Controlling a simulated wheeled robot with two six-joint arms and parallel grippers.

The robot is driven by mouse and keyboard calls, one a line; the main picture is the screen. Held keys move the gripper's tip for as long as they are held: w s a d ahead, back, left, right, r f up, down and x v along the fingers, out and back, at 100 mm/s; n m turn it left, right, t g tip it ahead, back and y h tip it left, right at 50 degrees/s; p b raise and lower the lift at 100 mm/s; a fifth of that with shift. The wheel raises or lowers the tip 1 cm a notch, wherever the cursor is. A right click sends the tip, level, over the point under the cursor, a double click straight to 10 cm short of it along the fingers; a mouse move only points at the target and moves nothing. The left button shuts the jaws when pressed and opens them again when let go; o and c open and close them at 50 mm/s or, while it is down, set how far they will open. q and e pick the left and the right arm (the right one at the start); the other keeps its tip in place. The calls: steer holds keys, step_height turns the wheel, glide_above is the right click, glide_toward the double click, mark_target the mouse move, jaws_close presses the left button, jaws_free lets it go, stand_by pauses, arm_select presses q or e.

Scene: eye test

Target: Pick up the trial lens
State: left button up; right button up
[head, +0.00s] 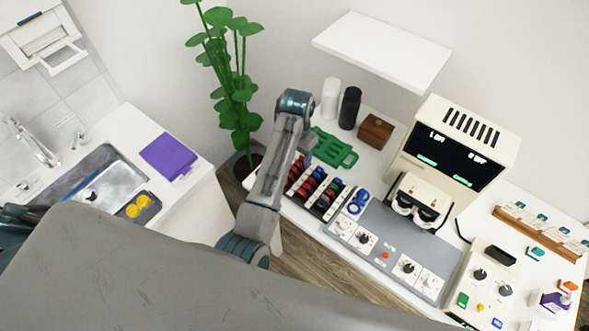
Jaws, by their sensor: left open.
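A lens case (314,189) on the white counter holds rows of small round lenses, mostly red and dark. A loose blue ring-shaped piece (357,201) lies just right of the case; it may be a trial lens, but I cannot tell for sure. My left gripper (304,156) is open, above the back left part of the case. My own arm hides much of it, and I cannot see whether it touches a lens. My right gripper is not in view.
A grey console (385,236) and a tall cream device (459,146) are to the right. A potted plant (236,80) rises close to my arm.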

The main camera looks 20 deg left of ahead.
mark_target(294, 172)
arm_select(q)
step_height(294, 172, down, 2)
steer(key=shift+s+a+f+p, duration=0.1)
steer(key=shift+s+f+p, duration=0.05)
steer(key=shift+f+p, duration=0.4)
steer(key=shift+p, duration=0.1)
steer(key=f+p, duration=0.1)
steer(key=f, duration=0.2)
steer(key=shift+a+f+p, duration=0.2)
steer(key=shift+f+p, duration=0.05)
steer(key=shift+p, duration=0.1)
steer(key=shift+s+f, duration=0.1)
steer(key=shift+f, duration=0.4)
steer(key=c, duration=1.1)
